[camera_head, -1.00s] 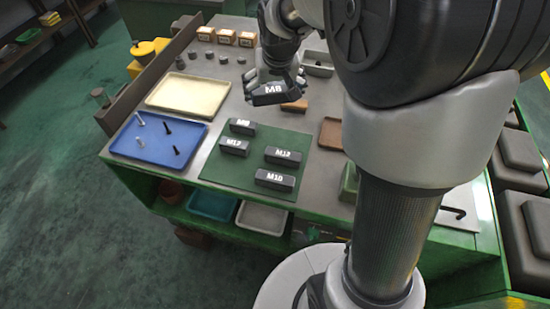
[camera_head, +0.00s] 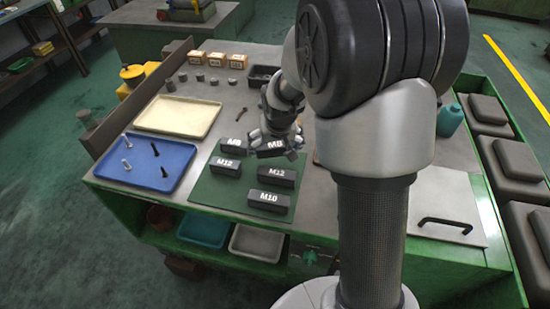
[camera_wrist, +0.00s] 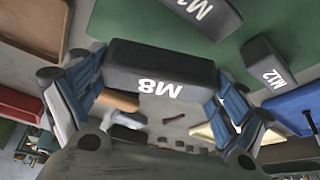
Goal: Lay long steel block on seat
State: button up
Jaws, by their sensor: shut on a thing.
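My gripper (camera_head: 277,142) is shut on a dark steel block marked M8 (camera_head: 270,151). In the wrist view the held block (camera_wrist: 160,68) spans between the blue finger pads, its label upside down. In the head view it is at the far right part of the green mat (camera_head: 207,190); I cannot tell whether it touches the mat. On the mat are another M8 block (camera_head: 231,146), an M12 block (camera_head: 226,168), a second M12 block (camera_head: 277,177) and an M10 block (camera_head: 268,202). No label shows which place is the seat.
Left of the mat is a blue tray (camera_head: 185,182) with several bolts, and behind it a cream tray (camera_head: 203,123). Small boxes (camera_head: 217,60) and short metal cylinders stand further back. A grey plate with a black handle (camera_head: 445,221) lies at right.

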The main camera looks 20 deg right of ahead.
aim_at(275, 156)
jog(key=shift+f+b, duration=0.7)
jog(key=shift+f, duration=1.4)
jog(key=shift+f, duration=0.25)
jog(key=o, duration=1.2)
jog(key=shift+o, duration=0.2)
jog(key=shift+r, duration=0.1)
